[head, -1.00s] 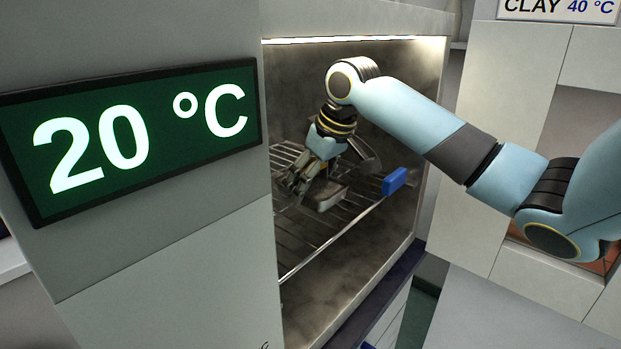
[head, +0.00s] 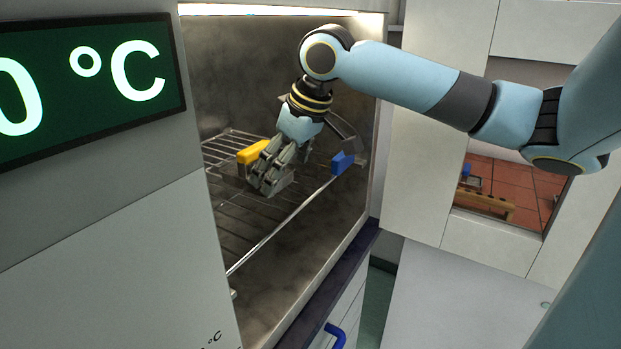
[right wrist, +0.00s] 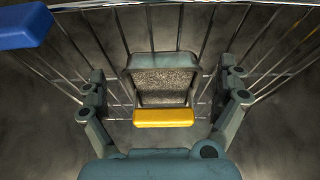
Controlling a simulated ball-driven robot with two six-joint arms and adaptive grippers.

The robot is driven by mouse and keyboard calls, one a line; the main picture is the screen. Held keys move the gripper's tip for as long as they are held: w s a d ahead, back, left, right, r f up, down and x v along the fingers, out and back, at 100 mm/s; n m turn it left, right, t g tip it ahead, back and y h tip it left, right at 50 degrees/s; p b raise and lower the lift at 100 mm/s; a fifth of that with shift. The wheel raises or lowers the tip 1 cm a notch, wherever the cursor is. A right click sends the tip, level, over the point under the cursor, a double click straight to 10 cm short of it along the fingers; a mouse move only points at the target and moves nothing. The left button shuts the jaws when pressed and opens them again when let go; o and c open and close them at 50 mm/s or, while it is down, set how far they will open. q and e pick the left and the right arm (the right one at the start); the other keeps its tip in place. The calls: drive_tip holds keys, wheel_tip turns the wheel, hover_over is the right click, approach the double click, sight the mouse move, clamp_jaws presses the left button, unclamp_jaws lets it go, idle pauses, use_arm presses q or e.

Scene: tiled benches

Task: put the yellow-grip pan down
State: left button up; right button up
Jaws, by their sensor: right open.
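The yellow-grip pan sits on the wire rack (head: 243,215) inside the oven-like chamber. Its yellow grip (head: 252,152) shows left of my right gripper in the head view; the gripper hides most of its grey body. In the right wrist view the pan (right wrist: 163,80) is a small grey tray with a speckled inside, its yellow grip on the near side. My right gripper (head: 268,188) is open over it. Its fingers stand on either side of the pan, apart from it, in the right wrist view (right wrist: 165,112). My left gripper is not in view.
A blue block-shaped grip (head: 342,163) is at the rack's front right edge; it also shows in the right wrist view (right wrist: 22,26). The rack's front left part is bare. A display panel (head: 90,85) is at left.

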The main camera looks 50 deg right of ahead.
drive_tip(key=s, duration=0.3)
drive_tip(key=shift+s+d+p, duration=0.15)
drive_tip(key=shift+s+p, duration=0.15)
drive_tip(key=shift+s+d+r+p, duration=0.1)
drive_tip(key=shift+s+d+p, duration=0.25)
drive_tip(key=shift+s, duration=0.25)
drive_tip(key=shift+s+a+p, duration=0.2)
drive_tip(key=shift+s+p, duration=0.1)
drive_tip(key=shift+s, duration=0.15)
drive_tip(key=shift+s+a, duration=0.15)
drive_tip(key=shift+a, duration=0.05)
